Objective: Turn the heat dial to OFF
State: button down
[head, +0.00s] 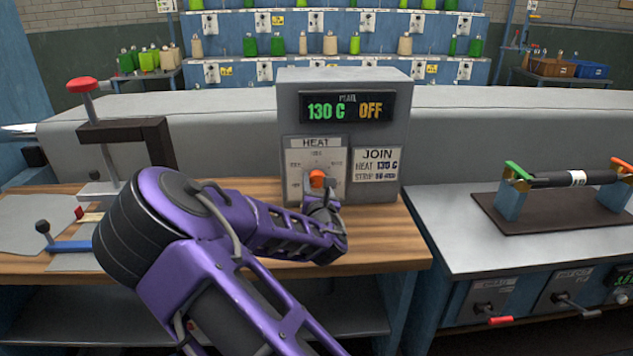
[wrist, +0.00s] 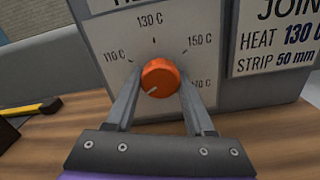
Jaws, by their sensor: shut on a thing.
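The orange heat dial (wrist: 160,77) sits on a white plate headed HEAT on the grey control box. My gripper (wrist: 161,84) is shut on the dial, one finger on each side of it. The dial's white mark points to the lower left, below the 110 C label. Labels 110 C, 130 C and 150 C show; the lower right label is partly covered and the lower left is hidden by a finger. In the head view the dial (head: 317,178) shows above my gripper (head: 318,190). The display (head: 342,107) reads 130 C in green and OFF in orange.
A JOIN card (head: 377,165) beside the dial reads HEAT 130 C, STRIP 50 mm. A red-knobbed press (head: 125,135) and a blue lever tool (head: 75,245) stand at left on the wooden bench (head: 380,245). A roller on a dark mat (head: 540,220) lies at right.

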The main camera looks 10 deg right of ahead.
jog(key=shift+r+n, duration=0.15)
jog(key=shift+n, duration=0.25)
jog(key=shift+c, duration=1.3)
grip_release()
jog(key=s+a+p, duration=0.2)
jog(key=s+p, duration=0.8)
jog(key=s, duration=0.7)
jog(key=shift+s, duration=0.1)
